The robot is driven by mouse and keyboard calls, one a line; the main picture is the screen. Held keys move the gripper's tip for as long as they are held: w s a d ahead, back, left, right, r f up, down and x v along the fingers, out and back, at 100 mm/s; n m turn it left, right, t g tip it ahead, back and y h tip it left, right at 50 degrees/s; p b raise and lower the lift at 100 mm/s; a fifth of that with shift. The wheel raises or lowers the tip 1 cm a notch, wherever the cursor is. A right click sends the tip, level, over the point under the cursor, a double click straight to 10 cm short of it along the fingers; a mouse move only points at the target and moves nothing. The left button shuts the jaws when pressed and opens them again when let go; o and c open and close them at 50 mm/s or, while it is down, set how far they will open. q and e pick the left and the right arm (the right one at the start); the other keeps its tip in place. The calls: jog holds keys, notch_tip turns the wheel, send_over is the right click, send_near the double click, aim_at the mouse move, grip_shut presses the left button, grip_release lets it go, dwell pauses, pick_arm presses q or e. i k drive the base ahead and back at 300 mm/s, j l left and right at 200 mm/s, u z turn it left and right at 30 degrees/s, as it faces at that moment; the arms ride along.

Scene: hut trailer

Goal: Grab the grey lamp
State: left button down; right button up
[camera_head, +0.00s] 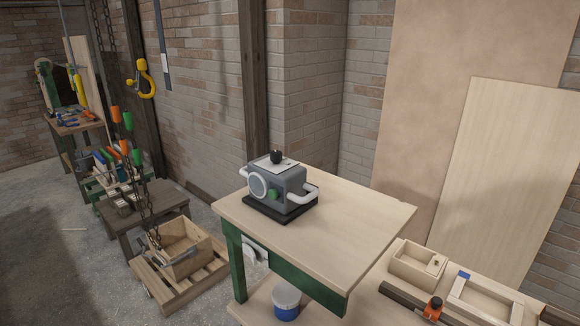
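A grey boxy device (278,187), which looks like the grey lamp, stands upright on a black base (282,206) on a wooden table (350,222). It has a round pale face at its front left and a green knob beside it. White curved handles stick out at its left and right sides, and a black knob sits on its light top. Its back is hidden. Neither of my grippers shows in the head view.
The tabletop right of the device is bare. Wooden boxes (418,263) and an orange-and-black item (433,308) lie on a lower surface at bottom right. A blue-and-white bucket (286,302) stands under the table. A yellow hook (141,80) and chains hang at left, above a crate (178,255).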

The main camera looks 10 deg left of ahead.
aim_at(288, 176)
jog(key=k+j+u, duration=0.1)
jog(key=j, duration=0.35)
jog(key=k+j+u, duration=0.15)
jog(key=j, duration=0.25)
jog(key=k+j+u, duration=0.1)
jog(key=j, duration=0.35)
jog(key=k+j+u, duration=0.1)
jog(key=j, duration=0.35)
